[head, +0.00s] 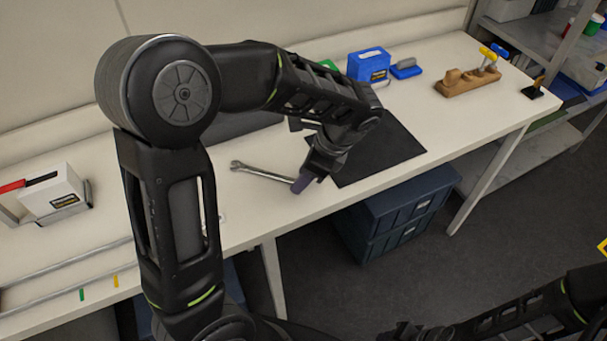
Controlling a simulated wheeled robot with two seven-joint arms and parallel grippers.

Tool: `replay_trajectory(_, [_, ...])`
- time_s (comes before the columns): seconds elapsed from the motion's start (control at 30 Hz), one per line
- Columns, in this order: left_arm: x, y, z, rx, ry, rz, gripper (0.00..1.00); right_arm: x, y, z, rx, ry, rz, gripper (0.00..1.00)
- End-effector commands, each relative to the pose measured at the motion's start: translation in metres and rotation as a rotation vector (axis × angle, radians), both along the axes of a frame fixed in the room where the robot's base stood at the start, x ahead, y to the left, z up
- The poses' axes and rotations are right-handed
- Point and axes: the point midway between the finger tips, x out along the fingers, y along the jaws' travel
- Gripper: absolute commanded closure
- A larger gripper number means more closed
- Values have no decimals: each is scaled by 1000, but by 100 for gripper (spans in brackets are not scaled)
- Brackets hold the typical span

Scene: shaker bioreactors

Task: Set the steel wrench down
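The steel wrench (262,172) shows over the white bench (262,212), with its open jaw end toward the left. Its right end meets the purplish fingertips of my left gripper (303,182), which point down at the bench and hide that end. I cannot tell whether the fingers are closed on the wrench, or whether the wrench touches the bench top. My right gripper (400,332) is low at the bottom edge, dark and partly cut off, away from the bench. Its finger state is unclear.
A black mat (385,158) lies just right of the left gripper. A blue box (369,65), a wooden holder (467,81) with tools and a white device (52,193) stand on the bench. Dark blue drawers (400,212) are below. Bare bench lies in front of the wrench.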

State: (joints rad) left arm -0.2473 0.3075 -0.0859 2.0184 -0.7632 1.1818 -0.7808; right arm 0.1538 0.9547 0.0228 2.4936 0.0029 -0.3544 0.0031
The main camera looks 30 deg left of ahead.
Motion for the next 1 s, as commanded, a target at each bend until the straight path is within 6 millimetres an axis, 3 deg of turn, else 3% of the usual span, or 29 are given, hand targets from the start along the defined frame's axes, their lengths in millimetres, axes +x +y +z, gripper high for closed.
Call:
replay_trajectory(0.27, [1,-3,9,0,-3,-1,62,0,0,0,0,0,0,64])
replay_trajectory(0.63, [7,-30,73,-1,-4,-2,62,1,0,-5,2,-3,0,64])
replay_trajectory(0.67, [7,-33,87,0,-2,-4,62,0,0,9,0,0,0,64])
replay_trajectory(0.77, [8,-40,104,-1,-1,-3,62,-2,-1,23,-4,6,-1,64])
replay_trajectory(1.0, [9,-47,114,0,0,-1,62,-4,-2,32,-9,14,-4,64])
